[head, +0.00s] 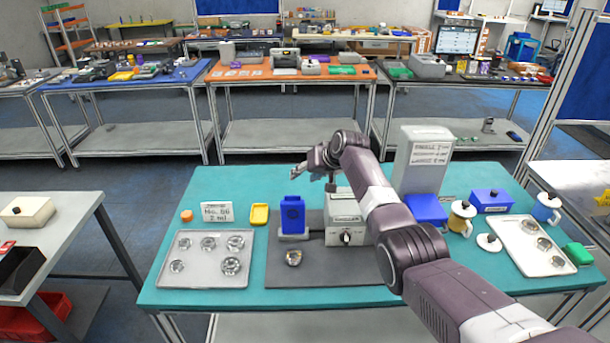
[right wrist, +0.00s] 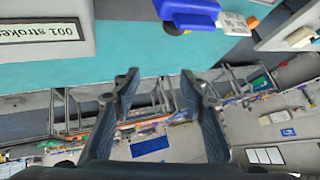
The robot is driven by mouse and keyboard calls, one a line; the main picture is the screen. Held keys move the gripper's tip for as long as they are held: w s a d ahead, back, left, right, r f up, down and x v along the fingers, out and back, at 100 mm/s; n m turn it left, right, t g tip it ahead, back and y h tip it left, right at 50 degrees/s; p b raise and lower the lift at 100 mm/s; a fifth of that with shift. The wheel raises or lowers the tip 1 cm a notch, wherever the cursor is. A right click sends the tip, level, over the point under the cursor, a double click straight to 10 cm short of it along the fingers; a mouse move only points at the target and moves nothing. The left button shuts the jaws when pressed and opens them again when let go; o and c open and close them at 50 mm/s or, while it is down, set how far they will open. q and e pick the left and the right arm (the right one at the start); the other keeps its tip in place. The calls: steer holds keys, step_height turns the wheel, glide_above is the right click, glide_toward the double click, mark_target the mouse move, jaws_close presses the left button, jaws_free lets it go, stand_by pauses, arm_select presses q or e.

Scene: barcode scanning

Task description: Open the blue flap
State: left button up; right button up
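An upright blue flap (head: 292,215) stands on a small grey base on the dark mat, left of a grey box with a dial (head: 346,222). It also appears in the right wrist view as a blue piece (right wrist: 187,12) cut by the top edge. My right gripper (head: 308,170) is above and beyond the flap, near the table's back edge, touching nothing visible. In the right wrist view its two fingers (right wrist: 160,85) are spread apart with nothing between them. A second blue panel (head: 427,209) lies at the foot of a tall grey unit. My left gripper is out of view.
The tall grey labelled unit (head: 421,160) stands right of my right arm. A grey tray (head: 204,275) with glass pieces is at left; a white tray (head: 533,244) is at right.

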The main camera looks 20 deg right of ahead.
steer(key=shift+s+r, duration=0.1)
steer(key=shift+s, duration=0.05)
steer(key=v, duration=1.1)
steer(key=shift+s+r, duration=0.2)
steer(key=shift+r, duration=0.1)
steer(key=shift+d, duration=0.1)
